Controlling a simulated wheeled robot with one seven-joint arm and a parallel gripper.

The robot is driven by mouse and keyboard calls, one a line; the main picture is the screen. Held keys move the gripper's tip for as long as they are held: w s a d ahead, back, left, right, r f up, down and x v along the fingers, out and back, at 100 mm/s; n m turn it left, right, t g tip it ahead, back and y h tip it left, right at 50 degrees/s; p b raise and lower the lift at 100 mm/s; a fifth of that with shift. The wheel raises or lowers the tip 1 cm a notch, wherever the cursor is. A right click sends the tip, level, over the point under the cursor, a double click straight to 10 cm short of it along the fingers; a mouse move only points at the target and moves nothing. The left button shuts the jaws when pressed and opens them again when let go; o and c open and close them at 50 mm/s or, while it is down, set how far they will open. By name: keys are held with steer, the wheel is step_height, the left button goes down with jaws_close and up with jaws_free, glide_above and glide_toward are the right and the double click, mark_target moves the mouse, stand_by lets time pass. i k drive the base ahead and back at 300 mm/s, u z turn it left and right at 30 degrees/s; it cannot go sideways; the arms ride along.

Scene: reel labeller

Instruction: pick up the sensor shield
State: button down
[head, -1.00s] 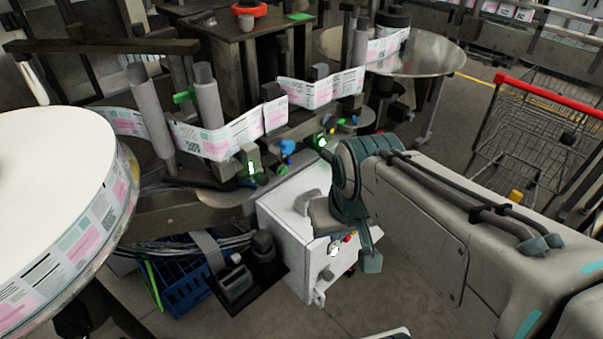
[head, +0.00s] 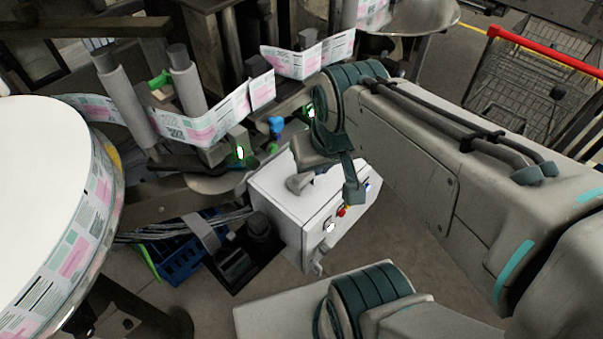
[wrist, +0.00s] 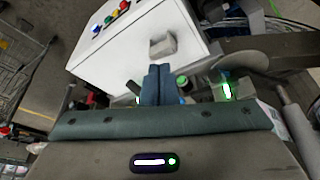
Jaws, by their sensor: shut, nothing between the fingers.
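A small grey bent piece (head: 299,183), which I take to be the sensor shield, lies on top of the white control box. It also shows in the wrist view (wrist: 163,47), just beyond my fingertips. My gripper (head: 353,195) hangs over the right part of the box in the head view. In the wrist view its teal fingers (wrist: 157,70) are pressed together and empty. A visible gap separates them from the grey piece in the picture; the exact height above the box is hard to tell.
The white box (head: 284,209) has coloured buttons on its side. The label web (head: 190,125) and rollers (head: 186,85) stand behind it. A large reel (head: 50,190) fills the left. A blue crate (head: 180,262) sits low, and a cart (head: 520,90) stands at the right.

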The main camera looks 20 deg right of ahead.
mark_target(296, 182)
steer(key=u, duration=2.3)
steer(key=k, duration=1.05)
steer(key=z, duration=1.3)
steer(key=i, duration=0.55)
